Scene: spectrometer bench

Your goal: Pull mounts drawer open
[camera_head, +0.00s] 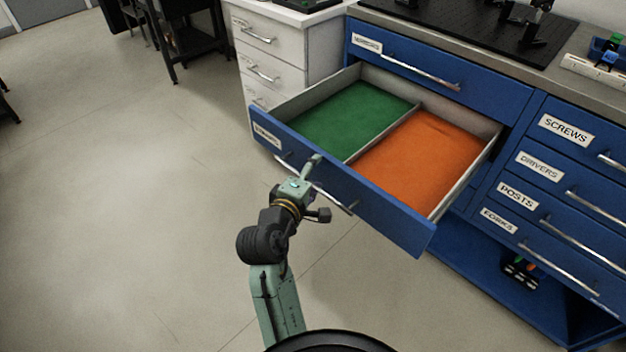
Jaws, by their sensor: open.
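A wide blue drawer (390,215) stands pulled well out of the blue cabinet. Its front label (267,136) is too small to read, so I cannot tell if it is the mounts drawer. A divider splits it into a green-lined left compartment (355,118) and an orange-lined right compartment (425,152); both look empty. A metal bar handle (335,198) runs along its front. My gripper (312,172) is open at the drawer front, over the left part of the handle. My wrist hides part of the handle, and contact cannot be told.
A closed blue drawer (405,68) sits above the open one. Closed drawers labelled SCREWS (566,130), DRIVERS (540,166) and POSTS (518,197) are at right. A white drawer unit (268,62) stands at left. The floor (130,190) at left is clear.

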